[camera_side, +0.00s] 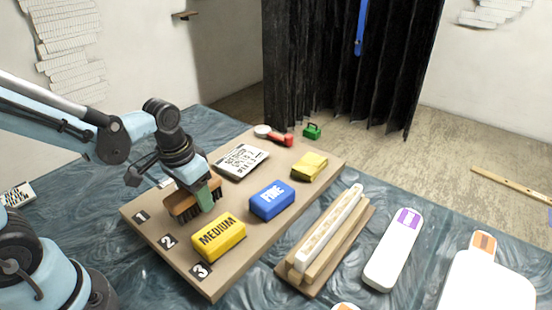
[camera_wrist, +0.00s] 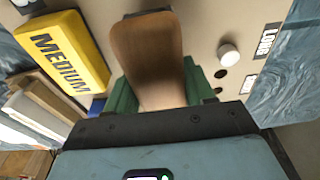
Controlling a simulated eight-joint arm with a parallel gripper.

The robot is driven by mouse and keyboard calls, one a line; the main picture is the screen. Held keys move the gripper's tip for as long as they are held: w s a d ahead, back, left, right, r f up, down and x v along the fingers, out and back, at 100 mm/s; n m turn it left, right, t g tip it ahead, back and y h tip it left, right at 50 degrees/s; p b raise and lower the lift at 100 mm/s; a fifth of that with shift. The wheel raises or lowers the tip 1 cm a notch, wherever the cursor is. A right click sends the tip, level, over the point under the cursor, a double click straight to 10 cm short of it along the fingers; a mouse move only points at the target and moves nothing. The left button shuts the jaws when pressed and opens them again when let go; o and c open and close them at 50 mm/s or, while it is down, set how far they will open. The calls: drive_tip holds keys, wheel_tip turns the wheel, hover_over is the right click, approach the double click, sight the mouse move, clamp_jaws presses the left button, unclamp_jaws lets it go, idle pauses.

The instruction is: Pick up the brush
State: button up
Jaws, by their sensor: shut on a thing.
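The brush has a brown wooden back and dark bristles. In the side view the brush (camera_side: 180,205) is at the left part of the wooden board (camera_side: 170,252), beside the number labels. My gripper (camera_side: 206,194) comes down over it from behind, with green fingers. In the wrist view the brush's wooden back (camera_wrist: 148,50) runs between the two green fingers of my gripper (camera_wrist: 160,92), which is shut on it. The bristles point down; whether they touch the board I cannot tell.
A yellow MEDIUM block (camera_side: 218,237) stands close to the brush, with a blue FINE block (camera_side: 272,200) beyond. A yellow block (camera_side: 309,166), a printed card (camera_side: 241,161) and a red item (camera_side: 282,140) lie farther back. A wooden rack (camera_side: 300,285) stands right of the board.

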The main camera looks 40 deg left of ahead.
drive_tip(key=r, duration=0.2)
drive_tip(key=shift+s+d+r, duration=0.15)
drive_tip(key=shift+d+r, duration=0.15)
drive_tip(key=s+d+r, duration=0.5)
drive_tip(key=d+r, duration=0.1)
drive_tip(key=d, duration=0.3)
drive_tip(key=shift+s+d+r, duration=0.25)
drive_tip(key=shift+d, duration=0.05)
